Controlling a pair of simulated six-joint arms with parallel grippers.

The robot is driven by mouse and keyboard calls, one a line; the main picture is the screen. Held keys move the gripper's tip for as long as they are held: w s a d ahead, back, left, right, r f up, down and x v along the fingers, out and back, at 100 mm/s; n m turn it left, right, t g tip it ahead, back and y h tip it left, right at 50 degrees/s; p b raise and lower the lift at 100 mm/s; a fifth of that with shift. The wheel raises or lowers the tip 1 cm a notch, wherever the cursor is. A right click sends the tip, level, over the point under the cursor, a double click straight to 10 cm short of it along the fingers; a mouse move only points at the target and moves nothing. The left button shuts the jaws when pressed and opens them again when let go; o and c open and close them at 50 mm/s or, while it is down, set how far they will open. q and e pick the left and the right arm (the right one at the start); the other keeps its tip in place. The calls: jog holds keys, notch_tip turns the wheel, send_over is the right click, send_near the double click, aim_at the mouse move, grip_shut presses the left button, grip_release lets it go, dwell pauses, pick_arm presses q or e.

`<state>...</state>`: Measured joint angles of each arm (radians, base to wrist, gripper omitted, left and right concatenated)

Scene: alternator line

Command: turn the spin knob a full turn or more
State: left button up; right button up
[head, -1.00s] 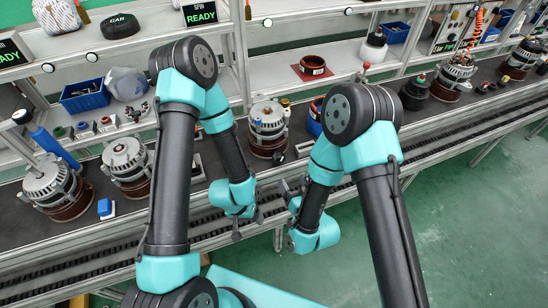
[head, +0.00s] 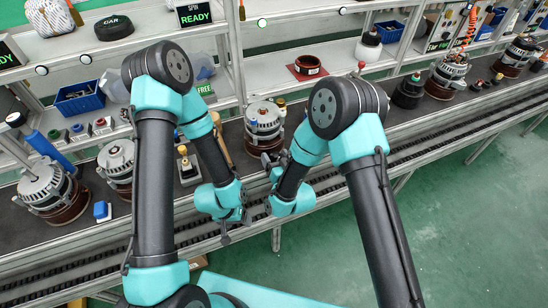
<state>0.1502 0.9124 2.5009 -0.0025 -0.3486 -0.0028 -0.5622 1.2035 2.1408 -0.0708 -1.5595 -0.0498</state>
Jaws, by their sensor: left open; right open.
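The spin display (head: 194,14) on the upper shelf reads READY in green. Below it stands an alternator (head: 264,128) with a blue cap (head: 262,108) on top, upright on the dark belt. I cannot tell for certain which part is the spin knob. My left gripper (head: 236,226) is open and empty, low and in front of the belt, to the left of this alternator. My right gripper (head: 272,172) is open and just in front of the alternator's base, with a small gap or light contact that I cannot tell apart. Its fingers are partly hidden by its own wrist.
More alternators stand on the belt at left (head: 46,190) and right (head: 447,75). A small fixture with a yellow top (head: 184,160) is behind my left forearm. A blue bin (head: 82,98) and a red-based ring (head: 307,66) sit on the shelf.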

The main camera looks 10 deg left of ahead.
jog(key=c, duration=0.9)
jog(key=shift+n, duration=0.4)
jog(key=shift+s+n, duration=0.1)
jog(key=shift+n, duration=2.9)
jog(key=o, duration=0.9)
